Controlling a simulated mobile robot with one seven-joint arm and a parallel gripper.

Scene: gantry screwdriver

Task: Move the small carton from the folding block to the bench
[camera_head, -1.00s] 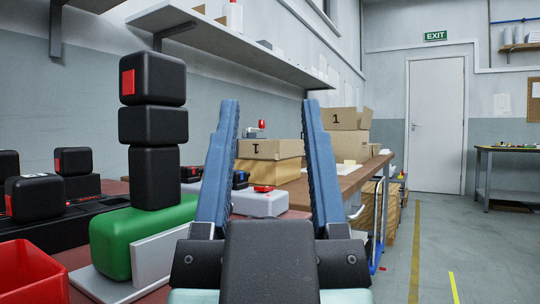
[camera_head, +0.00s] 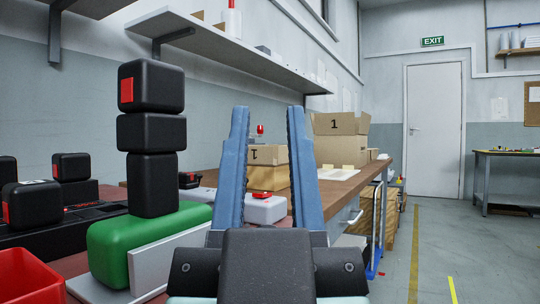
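My gripper (camera_head: 268,112) is in the lower middle, with its two blue fingers pointing up and away and a gap between them. No object shows held in that gap. Beyond the fingers, a cardboard carton (camera_head: 264,155) with an upside-down "1" sits on another carton (camera_head: 264,178), partly hidden by the fingers. To the right, an open-topped carton (camera_head: 335,125) marked "1" stands on a further carton (camera_head: 334,152). These stand on the brown bench (camera_head: 350,188). I cannot tell which is the small carton, and I cannot make out a folding block.
At left, several black blocks (camera_head: 151,130) stack on a green block (camera_head: 120,240) beside a white angled plate (camera_head: 165,257). A red bin (camera_head: 28,275) is at lower left. A wall shelf (camera_head: 230,48) runs overhead. The floor (camera_head: 435,260) at right is clear.

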